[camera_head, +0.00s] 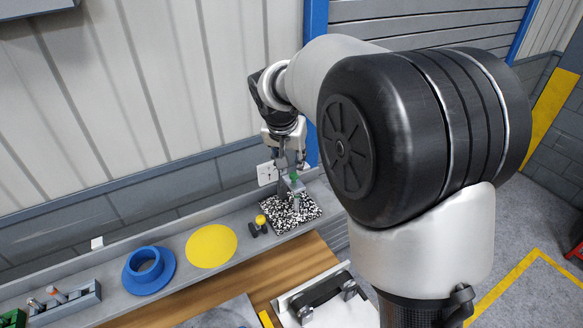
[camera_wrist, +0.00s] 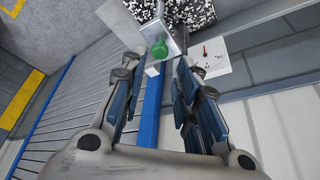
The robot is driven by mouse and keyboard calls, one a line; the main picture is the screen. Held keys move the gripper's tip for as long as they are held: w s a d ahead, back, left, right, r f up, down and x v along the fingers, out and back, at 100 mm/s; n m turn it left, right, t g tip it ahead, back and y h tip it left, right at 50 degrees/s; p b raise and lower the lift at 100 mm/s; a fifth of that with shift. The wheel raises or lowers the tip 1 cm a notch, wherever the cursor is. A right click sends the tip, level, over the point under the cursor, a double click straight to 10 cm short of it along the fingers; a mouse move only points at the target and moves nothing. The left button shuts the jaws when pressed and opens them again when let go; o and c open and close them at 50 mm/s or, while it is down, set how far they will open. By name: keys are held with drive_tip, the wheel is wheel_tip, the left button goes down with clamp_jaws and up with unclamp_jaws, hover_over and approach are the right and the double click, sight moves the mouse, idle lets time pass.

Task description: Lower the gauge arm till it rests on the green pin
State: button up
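My gripper (camera_head: 290,158) hangs over a black-and-white speckled plate (camera_head: 310,212) on the bench. In the wrist view my gripper (camera_wrist: 158,68) is open, its two fingers apart with nothing clasped between them. A small green rounded piece (camera_wrist: 160,50) shows between and just beyond the fingertips, on a grey metal part (camera_wrist: 150,35). The green piece (camera_head: 293,177) also shows below my gripper in the head view. I cannot tell whether it is the green pin or a knob on the gauge arm. The gauge arm's tilt is unclear, partly hidden by my fingers.
A white card with a dial drawing (camera_head: 266,173) is behind the plate. A yellow ball on a dark base (camera_head: 260,220) stands left of the plate. Farther left are a yellow disc (camera_head: 211,246), a blue flanged ring (camera_head: 148,270) and a grey rack (camera_head: 70,305).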

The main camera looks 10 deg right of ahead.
sight(294, 174)
drive_tip(key=x, duration=0.6)
drive_tip(key=shift+w+d+f, duration=0.1)
drive_tip(key=shift+f, duration=0.15)
clamp_jaws()
idle(0.3)
